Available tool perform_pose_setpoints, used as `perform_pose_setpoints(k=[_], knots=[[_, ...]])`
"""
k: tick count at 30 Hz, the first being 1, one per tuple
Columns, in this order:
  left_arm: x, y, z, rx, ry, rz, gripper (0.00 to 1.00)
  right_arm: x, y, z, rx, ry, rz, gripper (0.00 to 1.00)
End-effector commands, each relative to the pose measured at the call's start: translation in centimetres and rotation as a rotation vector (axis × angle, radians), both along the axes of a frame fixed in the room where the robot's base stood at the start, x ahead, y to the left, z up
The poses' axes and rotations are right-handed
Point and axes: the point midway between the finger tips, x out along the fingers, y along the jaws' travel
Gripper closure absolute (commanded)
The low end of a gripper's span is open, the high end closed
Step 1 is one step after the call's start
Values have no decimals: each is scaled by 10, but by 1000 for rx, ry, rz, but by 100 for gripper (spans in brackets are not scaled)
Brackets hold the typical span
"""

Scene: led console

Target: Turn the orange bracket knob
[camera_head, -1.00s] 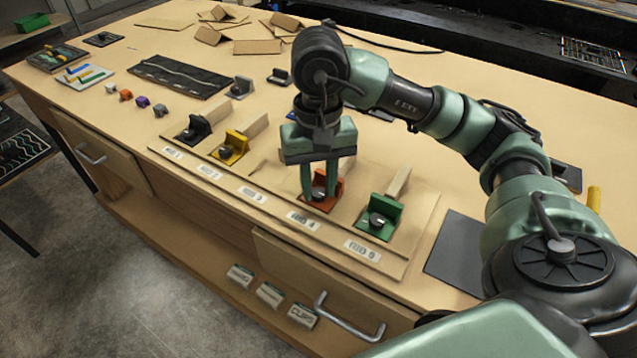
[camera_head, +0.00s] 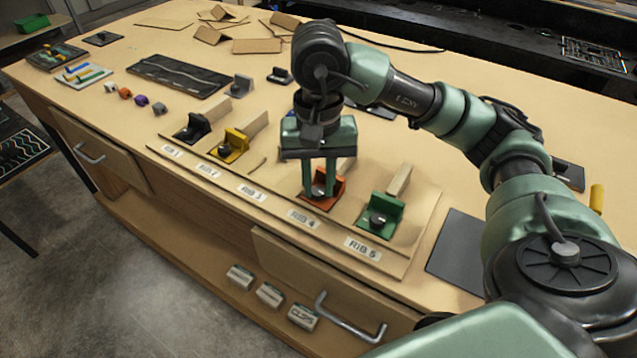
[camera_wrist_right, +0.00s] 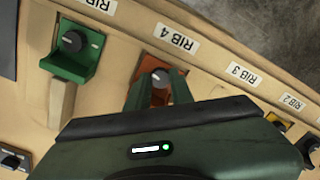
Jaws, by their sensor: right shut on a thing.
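The orange bracket (camera_head: 335,188) stands on the console board behind the RIB 4 label, and it also shows in the right wrist view (camera_wrist_right: 150,64). Its dark knob (camera_wrist_right: 160,78) sits at the front of the bracket. My right gripper (camera_head: 318,192) points straight down over the bracket and is shut on the knob, one finger on each side; it also shows in the right wrist view (camera_wrist_right: 157,88). The fingers partly cover the knob and bracket. My left gripper is not in either view.
A green bracket (camera_head: 382,215) stands close to the right, at RIB 5. Yellow (camera_head: 233,146) and black (camera_head: 195,127) brackets stand to the left. A dark mat (camera_head: 460,250) lies right of the board. Folded cardboard pieces (camera_head: 256,46) lie at the back.

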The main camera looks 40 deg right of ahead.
Motion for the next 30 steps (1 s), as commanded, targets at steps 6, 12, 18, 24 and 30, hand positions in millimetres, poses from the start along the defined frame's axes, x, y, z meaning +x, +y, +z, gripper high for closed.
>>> perform_pose_setpoints(k=[6,12,18,24,30], knots=[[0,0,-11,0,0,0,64,0,0,-2,-1,-2,-192,100],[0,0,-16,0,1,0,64,0,0,-1,-1,-1,-383,100],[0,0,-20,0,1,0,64,0,0,-1,-1,-2,-573,100],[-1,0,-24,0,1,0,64,0,0,0,-1,-2,-763,100],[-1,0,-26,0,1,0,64,1,-1,0,0,-4,-953,100]])
